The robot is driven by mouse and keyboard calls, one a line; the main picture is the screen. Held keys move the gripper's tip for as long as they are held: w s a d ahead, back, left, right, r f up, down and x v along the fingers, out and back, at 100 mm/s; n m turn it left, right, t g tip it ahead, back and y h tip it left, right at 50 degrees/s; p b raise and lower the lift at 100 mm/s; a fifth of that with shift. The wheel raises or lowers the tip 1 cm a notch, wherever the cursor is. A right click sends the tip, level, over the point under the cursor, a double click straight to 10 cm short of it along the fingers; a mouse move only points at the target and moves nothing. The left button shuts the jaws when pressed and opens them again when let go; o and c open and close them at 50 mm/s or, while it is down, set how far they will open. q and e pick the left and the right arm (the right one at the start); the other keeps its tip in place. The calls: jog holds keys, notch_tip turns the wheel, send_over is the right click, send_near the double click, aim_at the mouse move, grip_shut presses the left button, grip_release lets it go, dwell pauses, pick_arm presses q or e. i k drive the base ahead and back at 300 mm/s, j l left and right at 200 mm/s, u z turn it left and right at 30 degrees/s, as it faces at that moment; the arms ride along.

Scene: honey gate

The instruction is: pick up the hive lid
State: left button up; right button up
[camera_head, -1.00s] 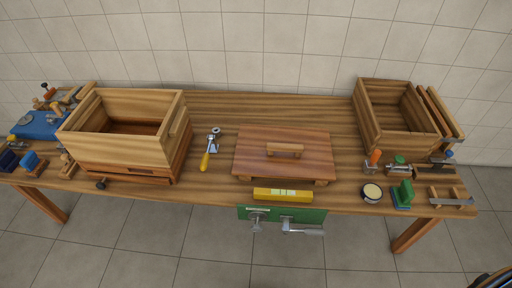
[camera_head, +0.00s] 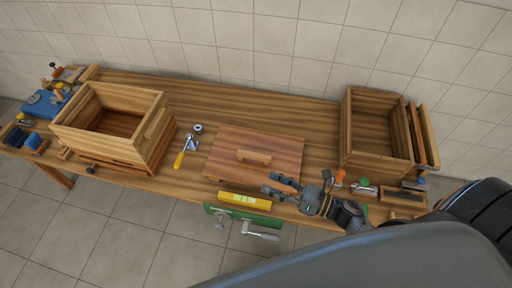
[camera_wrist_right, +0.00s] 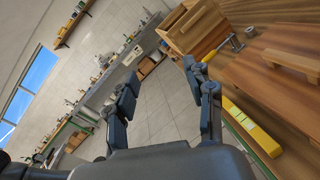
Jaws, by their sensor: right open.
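The hive lid (camera_head: 228,142) is a flat reddish-brown wooden board with a raised wooden handle (camera_head: 254,157) on top. It lies at the middle of the workbench, raised on wooden strips. In the right wrist view the lid (camera_wrist_right: 258,92) and its handle (camera_wrist_right: 292,66) show at the right. My right gripper (camera_head: 268,184) is open and empty at the lid's front right corner, covering part of that edge. In the right wrist view its two fingers (camera_wrist_right: 164,84) are apart with floor tiles between them. I cannot tell whether it touches the lid. My left gripper is not in view.
A yellow level (camera_head: 244,200) lies in front of the lid, above a green vise (camera_head: 262,218). A yellow-handled tool (camera_head: 185,150) lies to its left. Open wooden boxes stand at left (camera_head: 108,118) and right (camera_head: 378,130). The bench behind the lid is clear.

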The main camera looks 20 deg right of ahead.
aim_at(247, 156)
jog(key=i+l, duration=0.55)
jog(key=i, duration=0.25)
